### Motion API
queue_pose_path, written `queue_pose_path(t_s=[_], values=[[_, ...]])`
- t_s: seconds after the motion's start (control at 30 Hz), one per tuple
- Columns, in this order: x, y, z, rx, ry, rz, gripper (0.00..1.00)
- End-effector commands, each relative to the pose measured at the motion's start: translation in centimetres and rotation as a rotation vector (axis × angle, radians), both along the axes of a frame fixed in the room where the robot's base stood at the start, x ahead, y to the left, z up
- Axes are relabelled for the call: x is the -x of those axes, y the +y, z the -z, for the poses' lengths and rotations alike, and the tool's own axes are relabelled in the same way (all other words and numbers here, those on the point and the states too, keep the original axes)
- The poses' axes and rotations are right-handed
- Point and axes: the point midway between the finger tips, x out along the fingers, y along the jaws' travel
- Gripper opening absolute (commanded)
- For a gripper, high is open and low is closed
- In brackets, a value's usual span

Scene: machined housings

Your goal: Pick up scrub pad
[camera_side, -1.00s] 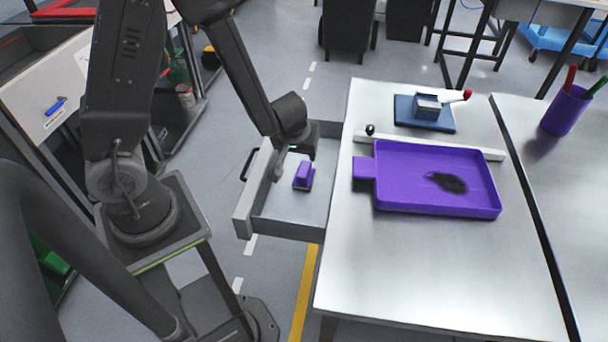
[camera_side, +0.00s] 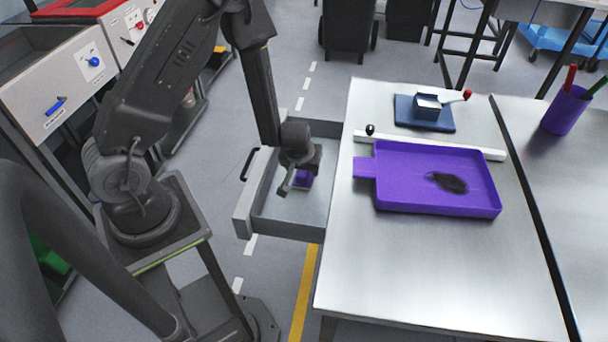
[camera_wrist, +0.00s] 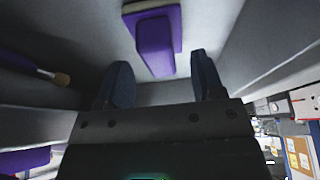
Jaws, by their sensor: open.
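The scrub pad (camera_side: 303,179) is a purple block in the open grey drawer, partly hidden behind my gripper in the side view. In the wrist view the scrub pad (camera_wrist: 155,42) shows a purple grip on a wider, pale-edged base, lying just beyond my fingertips. My gripper (camera_side: 290,188) is over the drawer. In the wrist view its two dark fingers (camera_wrist: 160,75) stand apart with nothing between them. I cannot tell its exact height above the pad.
The drawer (camera_side: 285,228) has raised walls around the pad. A brush-like thing (camera_wrist: 50,75) shows at the left in the wrist view. A purple tray (camera_side: 410,195) with a dark smear lies on the metal table (camera_side: 420,270) to the right. A blue-based block (camera_side: 425,112) stands behind it.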

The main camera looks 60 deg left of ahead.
Motion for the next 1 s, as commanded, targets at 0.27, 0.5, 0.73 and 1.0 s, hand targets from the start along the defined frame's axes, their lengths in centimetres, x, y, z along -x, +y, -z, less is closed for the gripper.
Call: queue_pose_path(t_s=[0.27, 0.5, 0.73, 1.0], values=[[-0.6, 0.6, 2.0, 0.0, 0.0, 0.0, 0.62], [-0.6, 0.6, 2.0, 0.0, 0.0, 0.0, 0.56], [-0.6, 0.6, 2.0, 0.0, 0.0, 0.0, 0.34], [-0.6, 0.6, 2.0, 0.0, 0.0, 0.0, 0.08]])
